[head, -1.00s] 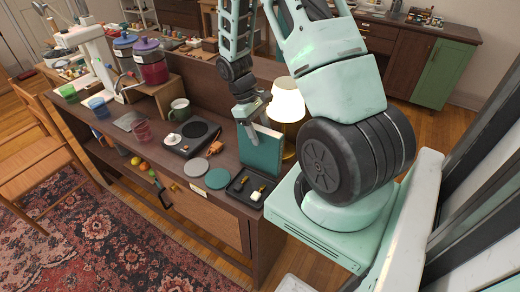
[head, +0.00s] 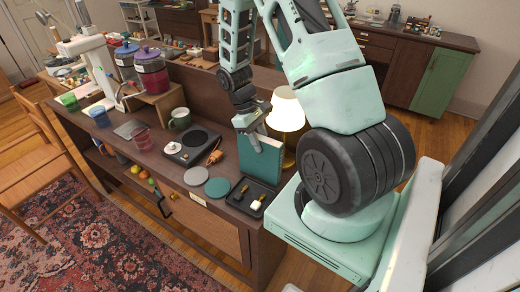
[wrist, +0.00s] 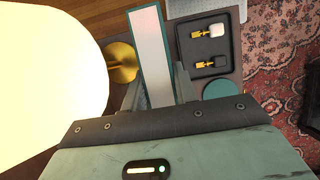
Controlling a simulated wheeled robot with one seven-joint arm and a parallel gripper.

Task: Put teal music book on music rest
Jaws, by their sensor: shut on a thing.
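The teal music book (head: 258,159) stands upright at the right end of the wooden sideboard in the head view. In the wrist view I look down on its pale page edge between teal covers (wrist: 152,50). My gripper (head: 255,135) is shut on the top of the book, with a finger on each side in the wrist view (wrist: 165,85). Whether the book's bottom touches the sideboard I cannot tell. I cannot make out a music rest in either view.
A lit lamp (head: 287,112) stands close to the right of the book. A black tray (head: 252,196) with small brass items lies in front.

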